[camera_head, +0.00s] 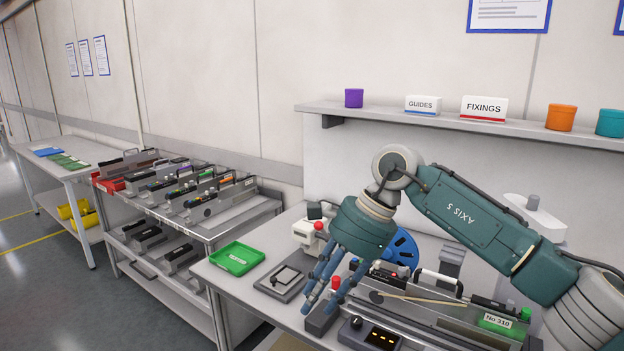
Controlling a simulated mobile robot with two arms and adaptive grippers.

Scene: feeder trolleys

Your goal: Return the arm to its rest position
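My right arm (470,212), teal and marked AXIS 5, reaches in from the right above the workbench. My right gripper (321,300) points down at its end, over the front of the bench. Its blue fingers are apart, and I see nothing held between them. The fingers stand in front of a grey feeder (435,316) with a green label reading No 310, and hide part of the bench equipment. My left gripper is not in view.
A green tray (238,258) and a small grey device (283,280) lie left of the gripper. A blue reel (402,247) stands behind it. A shelf (390,113) with boxes and cups runs above. A trolley (222,228) holding several feeders stands left.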

